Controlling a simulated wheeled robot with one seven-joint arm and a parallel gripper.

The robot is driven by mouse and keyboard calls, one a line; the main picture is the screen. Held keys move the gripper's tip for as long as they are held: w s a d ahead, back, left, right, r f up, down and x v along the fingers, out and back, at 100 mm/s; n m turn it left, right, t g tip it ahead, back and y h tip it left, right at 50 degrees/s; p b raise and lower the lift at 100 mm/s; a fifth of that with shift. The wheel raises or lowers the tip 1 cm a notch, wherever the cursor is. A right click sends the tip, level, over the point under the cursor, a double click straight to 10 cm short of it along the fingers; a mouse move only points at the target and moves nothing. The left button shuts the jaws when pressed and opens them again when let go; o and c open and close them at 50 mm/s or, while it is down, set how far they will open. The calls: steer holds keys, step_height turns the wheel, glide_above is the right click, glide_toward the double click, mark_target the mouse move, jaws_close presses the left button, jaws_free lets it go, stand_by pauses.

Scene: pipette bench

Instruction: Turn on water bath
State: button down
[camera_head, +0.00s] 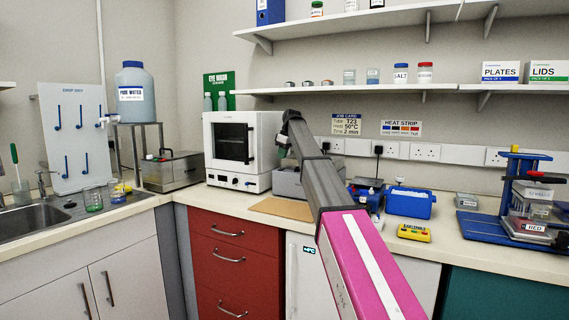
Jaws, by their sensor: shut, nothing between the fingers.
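A steel box-shaped bath (172,172) stands on the counter at the left, between the sink and the white oven. A second grey metal box (287,182) stands right of the oven, partly hidden behind my arm. My arm rises from the lower right and ends in a dark wrist part in front of the wall, right of the oven. My gripper's fingers cannot be made out; they seem hidden behind the arm.
The white oven (239,178) stands close beside the grey box. A brown board (283,208) lies at the counter's front. A blue box (410,204), a yellow device (414,233) and a blue stand (480,229) are to the right. Shelves (390,91) overhang the counter.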

steer(key=s+v, duration=0.1)
steer(key=v, duration=0.8)
steer(key=shift+s+a+r, duration=0.15)
steer(key=shift+s+a, duration=0.15)
steer(key=shift+a, duration=0.05)
